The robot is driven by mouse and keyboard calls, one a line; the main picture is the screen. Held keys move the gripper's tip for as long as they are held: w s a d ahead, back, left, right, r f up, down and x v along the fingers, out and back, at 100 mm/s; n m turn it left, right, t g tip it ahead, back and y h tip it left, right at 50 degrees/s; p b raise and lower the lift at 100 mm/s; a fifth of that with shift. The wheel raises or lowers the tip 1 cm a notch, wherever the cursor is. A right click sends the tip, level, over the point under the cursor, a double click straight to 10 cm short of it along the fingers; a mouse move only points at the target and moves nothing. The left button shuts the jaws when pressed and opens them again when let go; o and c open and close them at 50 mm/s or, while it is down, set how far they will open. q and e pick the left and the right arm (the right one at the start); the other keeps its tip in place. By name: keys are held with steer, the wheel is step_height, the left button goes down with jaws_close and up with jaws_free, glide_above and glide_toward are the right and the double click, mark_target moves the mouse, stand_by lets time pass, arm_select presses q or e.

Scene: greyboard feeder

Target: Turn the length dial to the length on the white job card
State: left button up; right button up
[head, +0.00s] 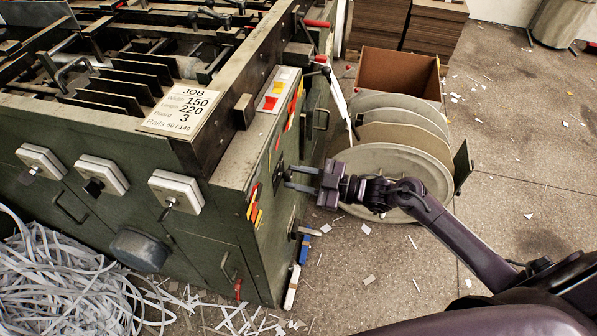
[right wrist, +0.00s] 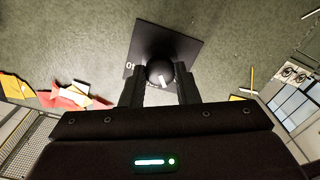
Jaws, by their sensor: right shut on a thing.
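The white job card (head: 182,108) lies on the machine's top corner and reads Width 150, Length 220, Board 3, Rails 50/140. My right gripper (head: 291,177) reaches the machine's right side panel. In the right wrist view its fingers (right wrist: 160,78) are shut on a round black knob (right wrist: 160,71) with a white mark. The knob sits on a square black plate (right wrist: 172,40) with partly hidden white lettering, so I cannot tell whether it is the length dial. Three white square plates with small handles, one of them here (head: 175,192), are on the front panel. My left gripper is not in view.
Red and yellow tags (head: 254,207) hang on the side panel near my right gripper. Round discs (head: 395,165) and an open brown box (head: 400,72) stand on the floor to the right. Paper strips (head: 60,285) heap at the front left. The floor at right is mostly open.

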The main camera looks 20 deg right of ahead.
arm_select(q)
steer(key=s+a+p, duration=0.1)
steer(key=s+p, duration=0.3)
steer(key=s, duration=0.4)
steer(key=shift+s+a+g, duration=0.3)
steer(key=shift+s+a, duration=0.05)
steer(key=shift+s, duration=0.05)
arm_select(e)
steer(key=m, duration=0.7)
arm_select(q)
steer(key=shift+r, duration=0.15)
arm_select(e)
steer(key=shift+m, duration=0.4)
steer(key=o, duration=1)
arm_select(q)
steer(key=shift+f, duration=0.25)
arm_select(e)
steer(key=shift+v, duration=3.9)
